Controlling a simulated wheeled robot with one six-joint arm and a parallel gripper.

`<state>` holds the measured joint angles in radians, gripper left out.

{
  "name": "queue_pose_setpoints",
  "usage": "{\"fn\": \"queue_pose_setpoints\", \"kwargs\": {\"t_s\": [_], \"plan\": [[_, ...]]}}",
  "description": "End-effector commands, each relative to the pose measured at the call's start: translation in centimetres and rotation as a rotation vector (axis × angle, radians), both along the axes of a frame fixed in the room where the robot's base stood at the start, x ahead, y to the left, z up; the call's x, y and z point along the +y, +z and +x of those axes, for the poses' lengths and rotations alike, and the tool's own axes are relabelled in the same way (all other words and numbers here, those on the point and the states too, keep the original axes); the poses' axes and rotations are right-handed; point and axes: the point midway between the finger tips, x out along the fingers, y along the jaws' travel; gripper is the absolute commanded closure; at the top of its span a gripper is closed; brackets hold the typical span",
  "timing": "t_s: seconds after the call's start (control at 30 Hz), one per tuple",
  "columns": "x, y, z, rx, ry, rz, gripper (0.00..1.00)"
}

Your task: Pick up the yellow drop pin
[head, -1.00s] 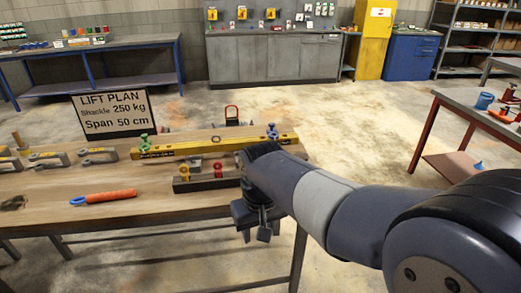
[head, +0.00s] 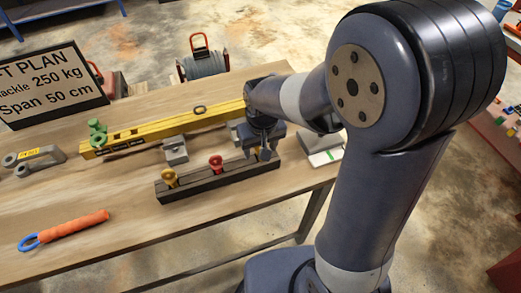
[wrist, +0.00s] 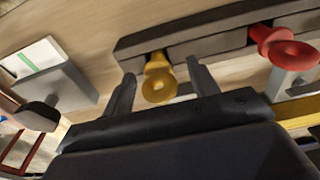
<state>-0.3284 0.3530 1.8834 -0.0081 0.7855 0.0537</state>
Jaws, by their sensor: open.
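A yellow pin (wrist: 158,78) stands in a dark rack (wrist: 190,42) in the wrist view. My gripper (wrist: 163,90) is open, with one finger on each side of this pin in the picture; contact is not visible. A red pin (wrist: 285,48) is to its right. In the head view my gripper (head: 262,152) is at the right end of the rack (head: 222,180) and covers that end. The red pin (head: 216,164) is mid-rack and another gold-yellow pin (head: 169,179) is near the left end. The yellow pin between my fingers seems hidden there.
A yellow beam (head: 150,128) with a green shackle (head: 97,134) lies behind the rack. A grey block (head: 175,150) stands between them. An orange-handled tool (head: 75,226) lies front left on clear wood.

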Motion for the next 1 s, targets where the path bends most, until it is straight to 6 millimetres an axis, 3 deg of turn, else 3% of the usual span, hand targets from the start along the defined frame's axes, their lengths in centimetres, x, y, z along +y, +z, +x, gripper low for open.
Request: {"fn": "queue_pose_setpoints", "kwargs": {"t_s": [0.3,0.9,1.0], "plan": [[0.01,-0.56,0.08,-0.001,0.0,0.0,0.44],[0.02,-0.53,0.08,-0.001,0.0,0.0,0.93],[0.03,-0.51,0.1,-0.002,0.0,0.001,0.96]]}}
